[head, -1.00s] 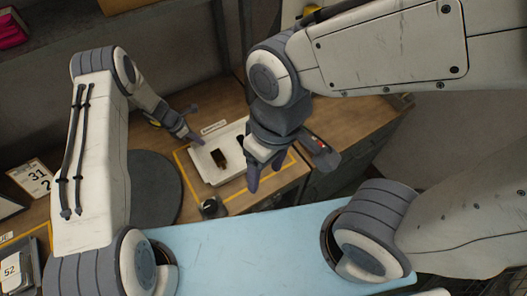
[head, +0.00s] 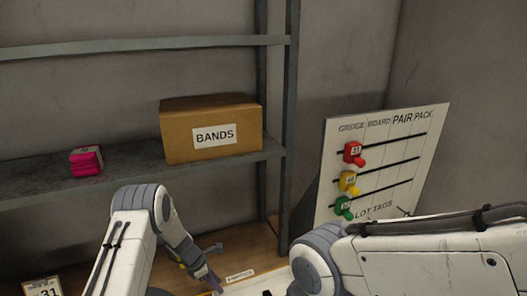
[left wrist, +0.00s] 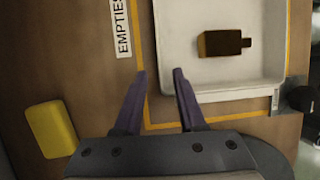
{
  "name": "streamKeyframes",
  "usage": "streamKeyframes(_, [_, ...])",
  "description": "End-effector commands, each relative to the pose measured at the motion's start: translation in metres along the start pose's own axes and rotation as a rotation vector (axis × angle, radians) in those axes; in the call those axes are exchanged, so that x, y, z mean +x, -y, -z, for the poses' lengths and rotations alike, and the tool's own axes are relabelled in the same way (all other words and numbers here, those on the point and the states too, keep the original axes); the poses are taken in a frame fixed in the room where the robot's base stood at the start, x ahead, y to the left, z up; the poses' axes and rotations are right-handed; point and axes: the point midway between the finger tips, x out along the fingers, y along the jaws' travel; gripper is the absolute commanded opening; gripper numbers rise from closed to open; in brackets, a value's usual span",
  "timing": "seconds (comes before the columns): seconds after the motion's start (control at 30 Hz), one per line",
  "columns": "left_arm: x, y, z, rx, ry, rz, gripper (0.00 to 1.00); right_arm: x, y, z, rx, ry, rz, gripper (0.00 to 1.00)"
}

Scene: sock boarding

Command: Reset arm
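My left arm (head: 130,245) comes in from the lower left of the head view, bent over the wooden table. My left gripper (head: 212,278) hangs low there, near the tray's label. In the left wrist view the left gripper (left wrist: 160,75) has its two purple-grey fingers apart with nothing between them, over the table beside the white tray (left wrist: 175,60). My right arm (head: 420,255) crosses the lower right of the head view. Its gripper is outside the frame.
A brown-black block (left wrist: 222,43) lies in the tray. A yellow block (left wrist: 52,128) and an EMPTIES label (left wrist: 122,28) are on the table. A BANDS box (head: 212,130) and pink bundle (head: 86,160) sit on the shelf. A pegged board (head: 390,150) stands right.

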Motion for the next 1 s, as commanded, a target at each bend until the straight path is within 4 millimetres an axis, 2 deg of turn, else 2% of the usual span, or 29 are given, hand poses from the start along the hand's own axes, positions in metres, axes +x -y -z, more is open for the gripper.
streamKeyframes(0.03, [-0.014, -0.001, 0.0, -0.002, 0.002, -0.004, 0.4, 0.0, 0.0, 0.0, 0.0, 0.0, 0.0, 0.64])
streamKeyframes(0.23, [-0.054, -0.001, 0.0, -0.001, 0.002, -0.003, 0.4, 0.0, 0.0, 0.0, 0.0, 0.0, 0.0, 0.64])
streamKeyframes(0.47, [-0.078, 0.001, -0.002, 0.006, 0.0, 0.0, 0.4, 0.0, 0.0, 0.0, 0.0, 0.0, 0.0, 0.64])
streamKeyframes(0.57, [-0.086, 0.009, -0.016, 0.083, -0.008, 0.008, 0.4, 0.003, 0.0, 0.0, 0.0, 0.0, 0.0, 0.64])
streamKeyframes(0.67, [-0.102, 0.035, -0.048, 0.279, -0.026, 0.031, 0.4, 0.008, -0.001, -0.001, 0.0, 0.0, 0.0, 0.64])
streamKeyframes(0.77, [-0.123, 0.079, -0.086, 0.573, -0.052, 0.067, 0.4, 0.015, -0.001, -0.001, 0.0, 0.0, 0.0, 0.64])
streamKeyframes(0.8, [-0.132, 0.1, -0.099, 0.703, -0.063, 0.085, 0.4, 0.018, -0.001, -0.001, 0.0, 0.0, 0.0, 0.64])
streamKeyframes(0.9, [-0.153, 0.155, -0.123, 1.024, -0.088, 0.13, 0.4, 0.024, -0.002, -0.001, 0.0, 0.0, 0.0, 0.64])
streamKeyframes(1.0, [-0.173, 0.212, -0.134, 1.341, -0.108, 0.176, 0.4, 0.031, -0.002, -0.002, 0.0, 0.0, 0.0, 0.64])
